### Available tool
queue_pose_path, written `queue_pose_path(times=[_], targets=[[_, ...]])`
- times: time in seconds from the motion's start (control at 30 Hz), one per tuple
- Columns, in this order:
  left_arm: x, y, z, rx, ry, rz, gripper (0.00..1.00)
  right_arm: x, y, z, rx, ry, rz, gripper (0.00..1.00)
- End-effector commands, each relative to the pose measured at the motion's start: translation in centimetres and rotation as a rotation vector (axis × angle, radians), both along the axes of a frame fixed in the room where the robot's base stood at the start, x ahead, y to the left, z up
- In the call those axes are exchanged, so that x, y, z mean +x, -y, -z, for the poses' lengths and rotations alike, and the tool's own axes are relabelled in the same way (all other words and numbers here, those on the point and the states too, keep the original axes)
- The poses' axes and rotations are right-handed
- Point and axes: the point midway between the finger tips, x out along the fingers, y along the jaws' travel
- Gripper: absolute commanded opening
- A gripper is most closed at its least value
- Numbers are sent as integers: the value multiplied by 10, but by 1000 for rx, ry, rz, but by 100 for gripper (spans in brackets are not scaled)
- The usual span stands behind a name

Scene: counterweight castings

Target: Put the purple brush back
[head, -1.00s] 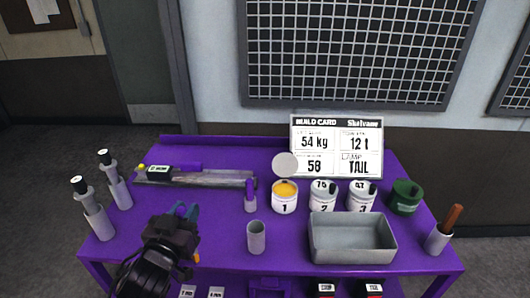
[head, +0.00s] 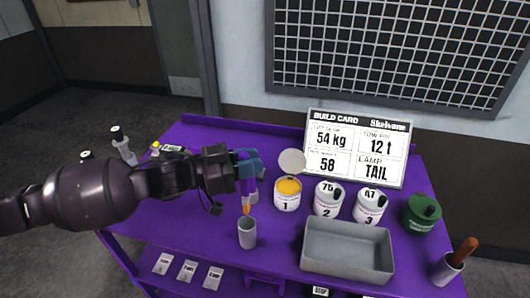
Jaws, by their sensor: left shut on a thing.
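My left gripper (head: 248,165) reaches in from the left, its blue-teal fingers shut on the brush. The brush (head: 246,209) shows mainly as an orange tip pointing down below the fingers; the gripper hides most of its handle. In the picture the tip is just above the mouth of a grey cup (head: 247,234) at the front of the purple table (head: 205,235). I cannot tell whether it touches the rim. Another grey cup (head: 447,268), with a brown-handled tool in it, stands at the right. My right gripper is not in view.
Paint tin 1 (head: 287,198), tin 2 (head: 327,201) and tin 3 (head: 368,208) stand right of the gripper. A grey tray (head: 347,265) lies in front of them. A green can (head: 420,214) stands right, a build card (head: 357,148) behind. Bottles (head: 123,148) stand left.

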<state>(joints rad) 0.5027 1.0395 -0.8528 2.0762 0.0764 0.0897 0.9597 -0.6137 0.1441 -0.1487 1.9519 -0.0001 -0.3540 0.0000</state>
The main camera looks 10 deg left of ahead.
Motion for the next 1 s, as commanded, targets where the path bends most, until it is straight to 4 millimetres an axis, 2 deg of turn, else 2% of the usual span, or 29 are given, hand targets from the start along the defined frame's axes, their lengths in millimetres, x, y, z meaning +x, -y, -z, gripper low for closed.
queue_pose_path(times=[0.13,0.57,1.0], targets=[[1,-7,-3,0,1,15,0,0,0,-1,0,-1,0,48],[1,-9,-4,3,-1,14,0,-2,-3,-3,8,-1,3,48],[1,-8,22,2,-2,14,0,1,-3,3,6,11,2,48]])
